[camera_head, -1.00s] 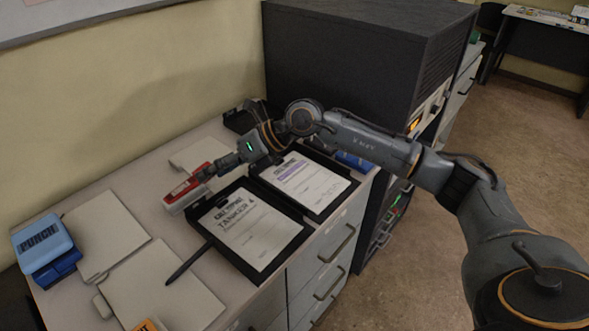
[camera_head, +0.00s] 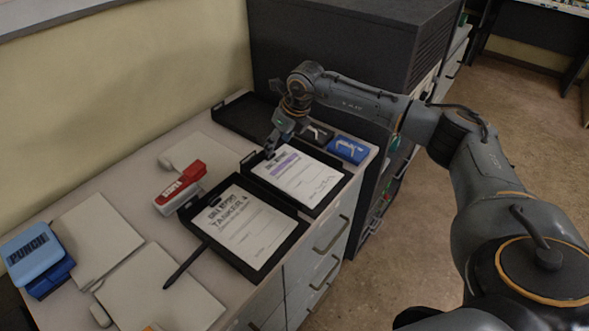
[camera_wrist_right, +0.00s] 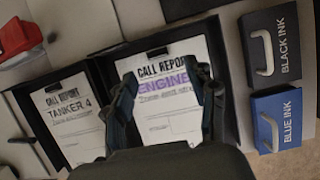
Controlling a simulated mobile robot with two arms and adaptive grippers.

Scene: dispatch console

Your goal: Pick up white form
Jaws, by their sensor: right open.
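Two white forms lie in black trays on the counter. The form headed "CALL REPORT TANKER 4" (camera_head: 240,228) lies in the nearer black tray (camera_head: 291,238). The form with a purple "ENGINE" line (camera_head: 300,180) lies in the tray beside it (camera_head: 333,201); this form also shows in the right wrist view (camera_wrist_right: 170,110). My right gripper (camera_head: 270,150) is open and empty above the top end of the purple-lined form, and its fingers (camera_wrist_right: 167,95) straddle that form in the wrist view. My left gripper is out of view.
A red and white stapler (camera_head: 180,188), a blue punch (camera_head: 38,252), folders (camera_head: 160,287) and a pen (camera_head: 186,266) lie to the left. Ink boxes, black (camera_wrist_right: 273,45) and blue (camera_wrist_right: 277,120), stand beside the form's tray. A large dark cabinet (camera_head: 350,45) stands behind.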

